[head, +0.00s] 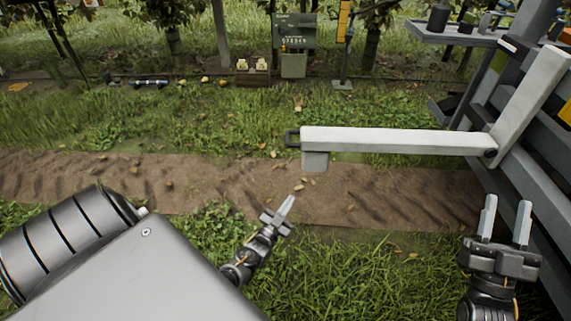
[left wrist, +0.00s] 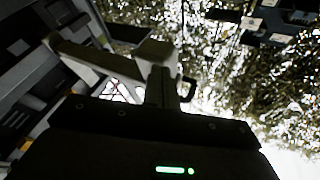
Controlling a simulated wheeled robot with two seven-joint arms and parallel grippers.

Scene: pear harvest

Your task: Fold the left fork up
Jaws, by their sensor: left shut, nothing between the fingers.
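A pale grey fork (head: 395,140) is folded down and sticks out level to the left from its hinge near a slanted upright on the right. A dark ring handle (head: 292,137) is at its free end, with a small grey block under that end. My left gripper (head: 287,206) is shut and empty, below and slightly left of the free end, apart from it. In the left wrist view the fork (left wrist: 95,62) is seen from below, with its ring (left wrist: 188,89) near the middle. My right gripper (head: 507,218) is open and empty, below the hinge end.
The grey slanted upright (head: 530,95) and dark slatted machine side (head: 540,190) stand at the right. A grey shelf (head: 460,36) with items is above. A sign board (head: 295,30) and wooden crate (head: 252,76) stand behind. Grass and a dirt strip lie open at left.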

